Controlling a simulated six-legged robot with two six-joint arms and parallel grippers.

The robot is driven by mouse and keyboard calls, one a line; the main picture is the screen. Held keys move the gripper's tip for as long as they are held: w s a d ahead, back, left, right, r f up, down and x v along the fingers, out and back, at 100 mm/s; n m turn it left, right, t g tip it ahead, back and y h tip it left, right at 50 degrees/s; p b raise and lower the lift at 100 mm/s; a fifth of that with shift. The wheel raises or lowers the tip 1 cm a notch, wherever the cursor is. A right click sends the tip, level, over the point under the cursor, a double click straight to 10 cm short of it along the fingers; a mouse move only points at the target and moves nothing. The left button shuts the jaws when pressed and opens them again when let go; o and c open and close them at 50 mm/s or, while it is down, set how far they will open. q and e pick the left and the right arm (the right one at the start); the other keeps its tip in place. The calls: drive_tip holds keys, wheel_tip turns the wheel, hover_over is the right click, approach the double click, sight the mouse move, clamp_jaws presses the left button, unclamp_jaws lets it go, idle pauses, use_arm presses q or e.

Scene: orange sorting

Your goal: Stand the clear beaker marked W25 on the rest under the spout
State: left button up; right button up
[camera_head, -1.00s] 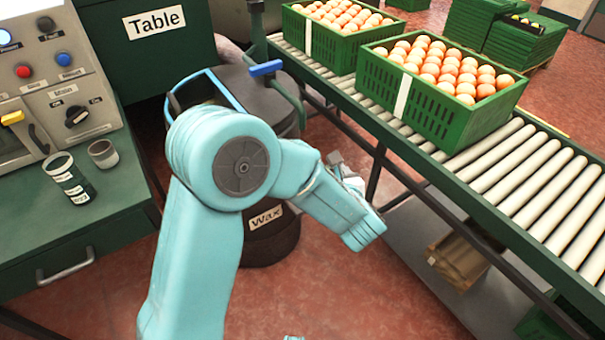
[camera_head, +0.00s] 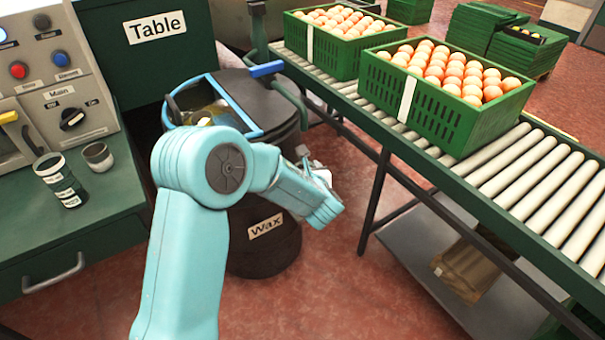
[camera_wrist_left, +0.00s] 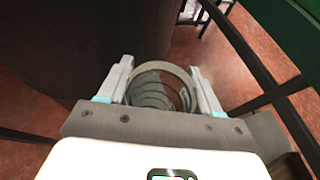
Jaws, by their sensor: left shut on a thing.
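My left gripper (camera_wrist_left: 160,88) is shut on a clear beaker (camera_wrist_left: 158,72), whose round rim and ridged inside show between the fingers in the left wrist view. I cannot read a mark on it. In the head view the left gripper (camera_head: 314,170) is small and partly behind my own arm, to the right of the wax tank (camera_head: 276,244). A green bent pipe (camera_head: 292,98) with a blue handle (camera_head: 266,69) is at the tank's upper right; I cannot tell whether it is the spout. I cannot make out the rest. My right gripper is out of view.
A roller conveyor (camera_head: 535,170) bears crates of oranges at right. Red floor is open between tank and conveyor.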

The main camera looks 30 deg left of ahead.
use_arm(q)
drive_tip(key=shift+a+f, duration=0.1)
drive_tip(key=shift+a, duration=0.1)
drive_tip(key=shift+f, duration=0.15)
drive_tip(key=o, duration=1.5)
